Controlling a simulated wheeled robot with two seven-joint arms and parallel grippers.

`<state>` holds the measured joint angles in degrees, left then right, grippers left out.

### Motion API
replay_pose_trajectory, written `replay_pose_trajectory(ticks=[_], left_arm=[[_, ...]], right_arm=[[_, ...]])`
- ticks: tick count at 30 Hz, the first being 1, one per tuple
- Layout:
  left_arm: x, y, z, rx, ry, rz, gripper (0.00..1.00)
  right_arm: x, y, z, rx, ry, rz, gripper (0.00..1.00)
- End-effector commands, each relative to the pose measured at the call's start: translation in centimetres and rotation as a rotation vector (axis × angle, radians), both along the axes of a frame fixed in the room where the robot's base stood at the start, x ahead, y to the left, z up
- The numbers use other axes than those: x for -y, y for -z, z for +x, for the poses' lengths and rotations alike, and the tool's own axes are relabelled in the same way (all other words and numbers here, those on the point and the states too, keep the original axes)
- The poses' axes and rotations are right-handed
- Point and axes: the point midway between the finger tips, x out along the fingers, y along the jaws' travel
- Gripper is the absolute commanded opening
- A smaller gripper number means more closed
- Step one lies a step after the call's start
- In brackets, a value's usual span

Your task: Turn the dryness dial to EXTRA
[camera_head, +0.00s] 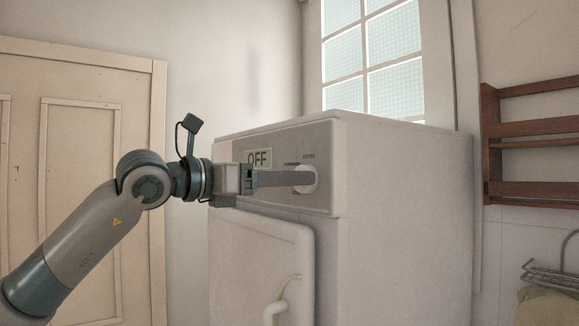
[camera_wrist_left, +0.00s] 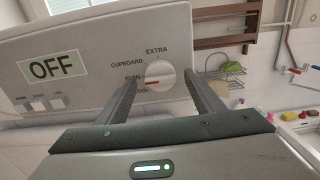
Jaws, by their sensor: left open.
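The dryness dial (camera_wrist_left: 160,73) is a round white knob on the dryer's grey control panel (camera_wrist_left: 100,80). Its red mark points left, near IRON and COOL. The EXTRA label (camera_wrist_left: 156,51) is printed above the dial. In the head view the dial (camera_head: 306,190) is partly hidden by my finger. My left gripper (camera_head: 304,178) reaches in from the left along the panel. In the left wrist view, my left gripper (camera_wrist_left: 162,79) is open, with a finger on each side of the dial. I cannot tell whether either finger touches it. My right gripper is not in view.
The display (camera_head: 259,158) reads OFF. The white dryer (camera_head: 405,230) has a door (camera_head: 262,250) with a handle (camera_head: 275,312) below the panel. A wooden wall shelf (camera_head: 530,128) hangs to the right. A wire rack (camera_head: 548,274) is at the lower right.

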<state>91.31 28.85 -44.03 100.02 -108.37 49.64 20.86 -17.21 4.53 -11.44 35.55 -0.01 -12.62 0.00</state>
Motion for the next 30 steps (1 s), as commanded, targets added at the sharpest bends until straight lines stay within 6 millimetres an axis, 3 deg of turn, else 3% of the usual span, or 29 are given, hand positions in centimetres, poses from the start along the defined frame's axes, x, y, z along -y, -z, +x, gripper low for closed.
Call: replay_pose_trajectory(ticks=[14,15,20,30], left_arm=[[1.11,0.03,0.79,0.001,0.0,-0.001,0.61],[1.1,0.03,0.78,0.001,0.0,-0.001,0.59],[1.08,0.02,0.79,0.001,0.0,-0.001,0.21],[1.08,0.13,0.77,0.016,0.0,0.012,0.2]], right_arm=[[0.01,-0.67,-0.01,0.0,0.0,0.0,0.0],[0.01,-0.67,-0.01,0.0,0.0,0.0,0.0],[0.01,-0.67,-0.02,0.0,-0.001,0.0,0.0],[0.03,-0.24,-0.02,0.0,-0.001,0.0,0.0]])
